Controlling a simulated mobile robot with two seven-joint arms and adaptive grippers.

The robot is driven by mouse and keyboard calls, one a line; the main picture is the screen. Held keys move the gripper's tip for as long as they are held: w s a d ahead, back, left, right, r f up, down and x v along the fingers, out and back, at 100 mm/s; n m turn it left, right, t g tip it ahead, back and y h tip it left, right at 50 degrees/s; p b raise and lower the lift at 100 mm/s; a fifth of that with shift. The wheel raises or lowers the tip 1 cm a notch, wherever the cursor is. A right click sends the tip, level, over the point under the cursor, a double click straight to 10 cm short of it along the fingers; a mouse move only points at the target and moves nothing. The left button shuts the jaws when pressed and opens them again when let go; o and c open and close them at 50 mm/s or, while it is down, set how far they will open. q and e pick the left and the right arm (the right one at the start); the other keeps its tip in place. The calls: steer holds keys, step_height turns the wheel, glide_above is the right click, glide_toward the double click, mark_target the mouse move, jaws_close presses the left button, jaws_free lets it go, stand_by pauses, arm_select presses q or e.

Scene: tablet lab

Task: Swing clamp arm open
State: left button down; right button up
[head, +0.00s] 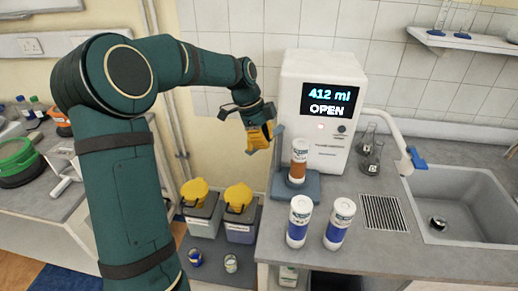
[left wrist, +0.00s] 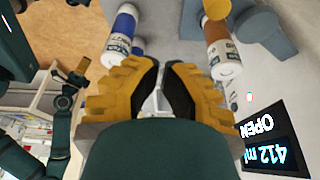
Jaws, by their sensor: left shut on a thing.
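The white machine (head: 312,145) shows "412 ml" and "OPEN"; its display (left wrist: 268,155) is also in the left wrist view. A brown-and-white bottle (head: 298,160) stands upright on its blue-grey base (head: 307,186), beside a blue-grey upright (head: 278,150). The bottle (left wrist: 218,45) shows right of my fingers in the wrist view. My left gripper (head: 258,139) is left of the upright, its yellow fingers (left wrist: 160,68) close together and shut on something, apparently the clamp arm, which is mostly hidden. My right gripper (left wrist: 79,73) is small in the wrist view; its jaw state is unclear.
Two blue-and-white bottles (head: 339,224) stand in front of the base. Glass flasks (head: 371,158) and a sink (head: 452,200) are to the right. Two yellow-lidded bins (head: 239,213) stand below, left of the counter.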

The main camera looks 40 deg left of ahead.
arm_select(q)
steer(key=v, duration=0.6)
steer(key=shift+w+a, duration=0.25)
steer(key=shift+w, duration=0.4)
steer(key=shift+s, duration=0.1)
